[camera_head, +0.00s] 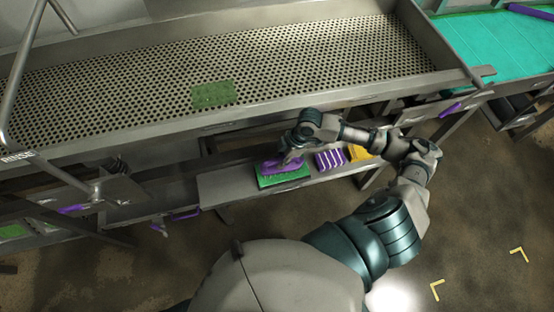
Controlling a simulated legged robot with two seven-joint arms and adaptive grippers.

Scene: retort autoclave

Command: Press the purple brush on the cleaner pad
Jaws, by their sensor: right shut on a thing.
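The purple brush (287,169) is on the low shelf below the perforated tray. A thick green block (284,180) lies directly under it; I cannot tell whether this is part of the brush or a separate pad. My right gripper (290,157) is shut on the purple brush from above, and hides part of it. A flat green pad (213,94) lies on the perforated tray, up and to the left of the gripper and apart from it. My left gripper is not in view.
The perforated metal tray (330,58) has a raised front rim above the shelf (228,185). A purple and white striped item (330,160) and a yellow item (359,153) sit right of the brush. The shelf's left part is bare. A teal conveyor (500,40) stands at upper right.

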